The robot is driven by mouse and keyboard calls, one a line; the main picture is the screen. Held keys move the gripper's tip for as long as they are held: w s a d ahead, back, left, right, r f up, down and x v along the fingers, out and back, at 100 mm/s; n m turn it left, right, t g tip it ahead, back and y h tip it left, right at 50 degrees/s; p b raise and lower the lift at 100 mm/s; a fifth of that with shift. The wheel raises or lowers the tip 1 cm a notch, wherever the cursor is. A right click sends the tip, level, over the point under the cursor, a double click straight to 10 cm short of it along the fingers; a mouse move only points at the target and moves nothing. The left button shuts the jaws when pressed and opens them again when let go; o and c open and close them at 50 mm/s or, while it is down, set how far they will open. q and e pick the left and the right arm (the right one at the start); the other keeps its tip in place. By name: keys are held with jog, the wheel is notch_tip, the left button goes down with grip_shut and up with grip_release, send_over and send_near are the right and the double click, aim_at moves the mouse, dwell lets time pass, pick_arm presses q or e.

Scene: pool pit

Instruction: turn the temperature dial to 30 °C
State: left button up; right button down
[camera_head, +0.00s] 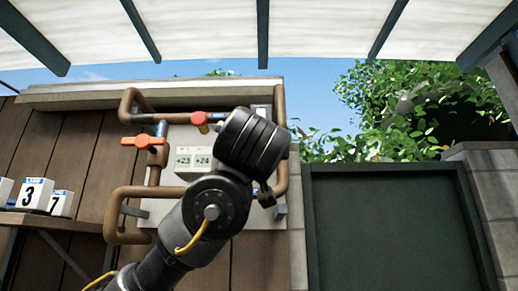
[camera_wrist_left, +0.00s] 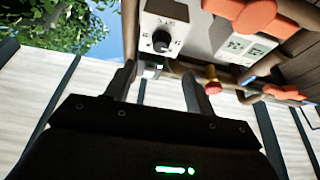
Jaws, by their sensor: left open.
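The temperature dial (camera_wrist_left: 162,40) is a black round knob on a white plate in the left wrist view, with marks around it too small to read. My left gripper (camera_wrist_left: 160,74) is open, its two dark fingers pointing toward the panel. The dial appears just beyond the fingertips, between their lines and apart from them. In the head view my left arm (camera_head: 215,205) covers part of the panel and hides the dial and fingers. My right gripper is not in view.
Copper pipes (camera_head: 115,205) frame the panel, with orange-red valve handles (camera_head: 143,141) close by. A red-and-yellow part (camera_wrist_left: 212,80) is near the right finger in the wrist view. Number blocks (camera_head: 36,194) stand on a shelf at left. A dark green gate (camera_head: 395,225) is at right.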

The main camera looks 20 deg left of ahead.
pick_arm(q)
jog(key=p+x, duration=0.6)
jog(key=x, duration=0.4)
jog(key=shift+w+p, duration=0.2)
jog(key=shift+p, duration=0.1)
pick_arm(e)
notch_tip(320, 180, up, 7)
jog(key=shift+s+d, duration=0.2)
pick_arm(q)
jog(key=shift+a, duration=0.15)
jog(key=c, duration=0.9)
jog(key=shift+c, duration=0.2)
